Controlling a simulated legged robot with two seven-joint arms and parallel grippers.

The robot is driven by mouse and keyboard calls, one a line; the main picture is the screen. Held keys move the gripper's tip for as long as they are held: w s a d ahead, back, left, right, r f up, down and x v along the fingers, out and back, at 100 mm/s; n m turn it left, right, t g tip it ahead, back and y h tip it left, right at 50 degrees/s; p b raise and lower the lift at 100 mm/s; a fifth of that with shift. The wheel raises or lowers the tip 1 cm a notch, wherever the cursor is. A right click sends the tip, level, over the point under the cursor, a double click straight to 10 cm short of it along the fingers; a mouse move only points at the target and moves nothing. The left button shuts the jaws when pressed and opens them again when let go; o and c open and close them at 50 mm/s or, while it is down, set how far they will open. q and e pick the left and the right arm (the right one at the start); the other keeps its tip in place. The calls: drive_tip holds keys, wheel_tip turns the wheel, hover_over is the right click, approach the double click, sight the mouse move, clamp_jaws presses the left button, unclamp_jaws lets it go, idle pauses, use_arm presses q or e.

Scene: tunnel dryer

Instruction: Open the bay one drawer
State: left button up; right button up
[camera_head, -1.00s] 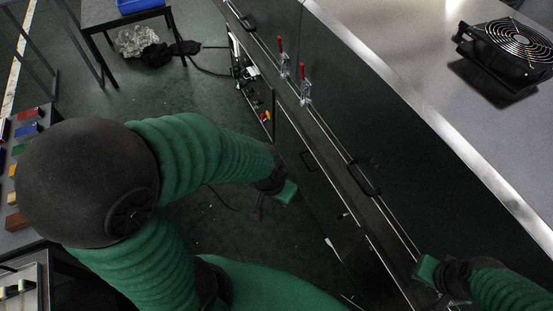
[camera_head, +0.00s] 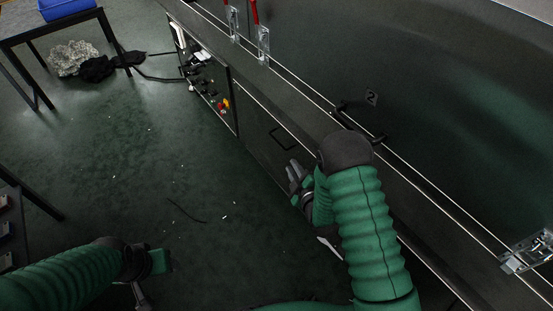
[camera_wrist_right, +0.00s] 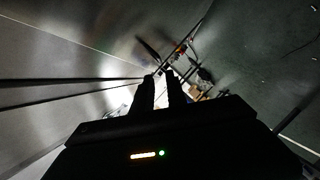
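A dark cabinet front runs diagonally across the head view. A low drawer front with a black bar handle (camera_head: 283,138) faces the floor aisle; I cannot read a bay number on it. My right gripper (camera_head: 293,174) is in front of this lower face, apart from the handle and below it in the picture. In the right wrist view its two dark fingers (camera_wrist_right: 161,78) stand apart with nothing seen between them. My left gripper (camera_head: 160,262) hangs over the floor at the lower left, away from the cabinet; its fingers are not clear.
An upper panel marked 2 (camera_head: 372,97) has a black handle (camera_head: 346,112), partly behind my right arm. Red-handled clamps (camera_head: 262,42) stand on the ledge. A control panel (camera_head: 207,85) is farther along. A table (camera_head: 60,26) stands at top left. The floor between is mostly clear.

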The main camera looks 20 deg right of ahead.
sight(277, 141)
drive_tip(key=b+x, duration=0.6)
drive_tip(key=x, duration=1)
drive_tip(key=shift+w+a, duration=0.1)
drive_tip(key=shift+w, duration=0.05)
drive_tip(key=shift+w+r, duration=0.1)
drive_tip(key=shift+w, duration=0.2)
clamp_jaws()
drive_tip(key=shift+s, duration=0.1)
